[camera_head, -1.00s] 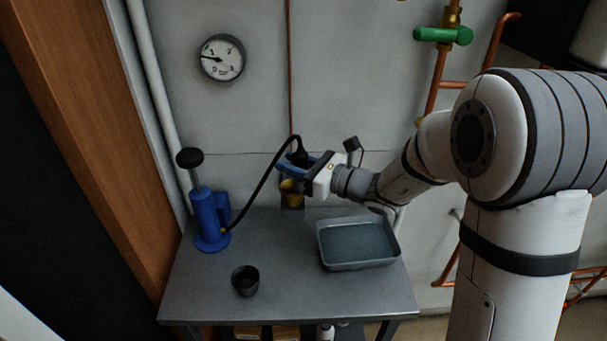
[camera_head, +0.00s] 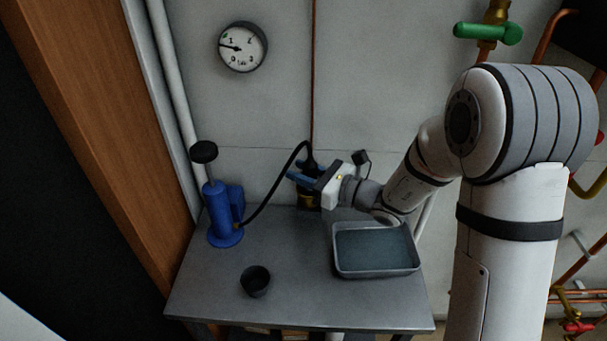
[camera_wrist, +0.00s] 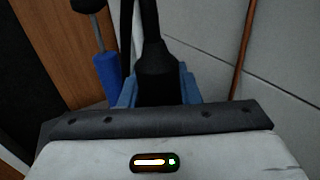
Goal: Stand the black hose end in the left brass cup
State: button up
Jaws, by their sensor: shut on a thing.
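The black hose end (camera_wrist: 158,75) is held between the blue jaws of my gripper (camera_wrist: 158,92), as the wrist view shows. In the head view my gripper (camera_head: 304,177) is shut at the back of the metal table. The black hose (camera_head: 272,192) arches up from the blue pump (camera_head: 224,212) and bends down into the jaws. One brass cup (camera_head: 309,199) shows just below the gripper, largely covered by it and in shadow. The hose end's lower tip is hidden, so I cannot tell whether it is inside the cup. A second brass cup is not visible.
A grey tray (camera_head: 374,273) stands on the table (camera_head: 215,290) to the right, under my arm. A small dark cup (camera_head: 255,281) stands near the front. The wall with a gauge (camera_head: 242,47) is close behind the gripper.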

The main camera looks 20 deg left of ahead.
jog(key=shift+f, duration=0.3)
jog(key=shift+f, duration=0.1)
jog(key=shift+f+b, duration=0.3)
jog(key=shift+b, duration=0.1)
jog(key=o, duration=1)
jog(key=shift+o, duration=0.2)
jog(key=shift+r, duration=0.15)
